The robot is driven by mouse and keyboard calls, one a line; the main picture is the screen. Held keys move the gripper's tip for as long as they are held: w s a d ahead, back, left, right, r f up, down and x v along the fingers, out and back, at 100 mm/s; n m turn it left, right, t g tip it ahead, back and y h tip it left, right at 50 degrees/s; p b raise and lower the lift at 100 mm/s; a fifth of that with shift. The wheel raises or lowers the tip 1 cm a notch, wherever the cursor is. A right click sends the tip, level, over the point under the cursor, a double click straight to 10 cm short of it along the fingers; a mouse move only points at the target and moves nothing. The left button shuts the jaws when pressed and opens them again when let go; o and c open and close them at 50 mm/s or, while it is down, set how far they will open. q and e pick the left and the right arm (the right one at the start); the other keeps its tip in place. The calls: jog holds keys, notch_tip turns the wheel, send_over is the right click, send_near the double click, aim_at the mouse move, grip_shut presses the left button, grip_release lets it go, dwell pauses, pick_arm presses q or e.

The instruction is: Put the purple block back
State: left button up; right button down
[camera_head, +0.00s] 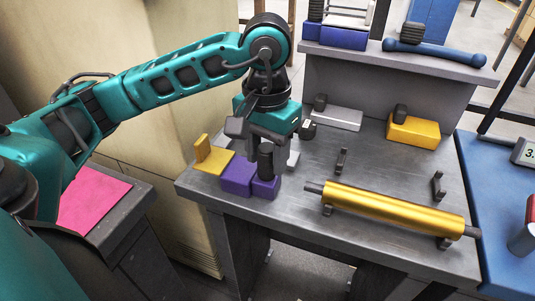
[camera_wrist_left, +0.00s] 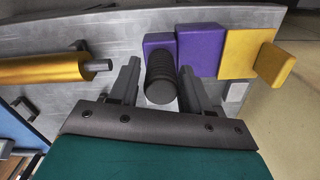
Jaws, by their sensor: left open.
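A purple block (camera_head: 237,176) lies near the front left edge of the grey table. It has a wider part and a smaller part, and an upright black ribbed handle (camera_head: 265,158) stands on the smaller part. My left gripper (camera_head: 267,138) points down over this handle. In the left wrist view the handle (camera_wrist_left: 161,78) sits between the two open fingers, with a gap visible on each side. The purple block (camera_wrist_left: 200,48) shows just beyond the fingers there. My right gripper is in neither view.
A yellow L-shaped piece (camera_head: 211,157) stands directly left of the purple block. A gold roller (camera_head: 395,207) lies on supports at the front right. A yellow block (camera_head: 413,131) and a grey block (camera_head: 337,119) stand behind. Another purple block (camera_head: 343,39) is on the raised shelf (camera_head: 440,66).

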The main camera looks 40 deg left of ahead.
pick_arm(q)
jog(key=shift+a+r+p, duration=0.15)
jog(key=shift+r+p, duration=0.15)
jog(key=shift+r, duration=0.35)
jog(key=shift+a+r+p, duration=0.25)
jog(key=shift+r+p, duration=0.25)
jog(key=shift+r, duration=0.55)
jog(key=shift+a+r+p, duration=0.2)
jog(key=shift+r+p, duration=0.3)
jog(key=shift+r, duration=0.55)
jog(key=o, duration=0.5)
jog(key=shift+o, duration=0.2)
